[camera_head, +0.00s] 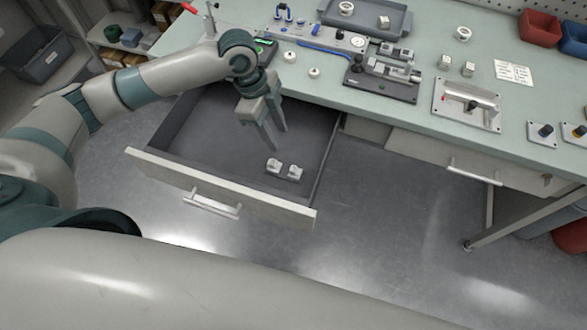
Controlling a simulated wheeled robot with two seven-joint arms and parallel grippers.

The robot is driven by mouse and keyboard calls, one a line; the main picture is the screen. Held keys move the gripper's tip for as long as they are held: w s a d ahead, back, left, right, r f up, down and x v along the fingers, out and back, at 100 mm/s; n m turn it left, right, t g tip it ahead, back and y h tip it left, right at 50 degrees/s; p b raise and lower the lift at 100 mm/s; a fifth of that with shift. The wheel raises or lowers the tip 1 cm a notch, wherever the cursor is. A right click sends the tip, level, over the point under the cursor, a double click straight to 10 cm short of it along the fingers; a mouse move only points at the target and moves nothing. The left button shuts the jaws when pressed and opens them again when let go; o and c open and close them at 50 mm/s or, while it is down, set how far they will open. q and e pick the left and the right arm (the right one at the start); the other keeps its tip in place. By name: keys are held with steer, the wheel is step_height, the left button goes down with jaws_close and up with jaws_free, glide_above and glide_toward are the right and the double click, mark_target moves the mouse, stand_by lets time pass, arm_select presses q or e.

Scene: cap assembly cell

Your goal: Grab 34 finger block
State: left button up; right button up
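Two small pale metal blocks, a left one (273,165) and a right one (295,173), lie side by side in the open drawer (215,140). Any number on them is too small to read, so I cannot tell which is the 34 finger block. My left gripper (277,140) points down over the drawer, just above and behind the two blocks in the picture. Its two fingers are apart with nothing visible between them. It appears clear of both blocks. My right gripper is not in view.
The drawer front (220,190) stands out below the green worktop (420,115). On the worktop are a black fixture (380,85), a grey tray (370,12), small cubes (445,62) and a plate with a handle (467,105). A second drawer (480,165) is shut.

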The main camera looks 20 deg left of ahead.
arm_select(q)
steer(key=p, duration=0.2)
glide_toward(294, 169)
steer(key=f, duration=0.2)
steer(key=shift+d+f, duration=0.4)
steer(key=shift+f, duration=0.05)
steer(key=shift+s, duration=0.1)
steer(key=shift+d+f+p, duration=0.1)
steer(key=shift+f+p, duration=0.1)
steer(key=shift+p, duration=0.25)
steer(key=p+x, duration=0.1)
steer(key=x, duration=0.2)
steer(key=shift+d+f+p, duration=0.1)
steer(key=shift+f+p, duration=0.25)
steer(key=shift+d+f, duration=0.1)
steer(key=shift+f, duration=0.35)
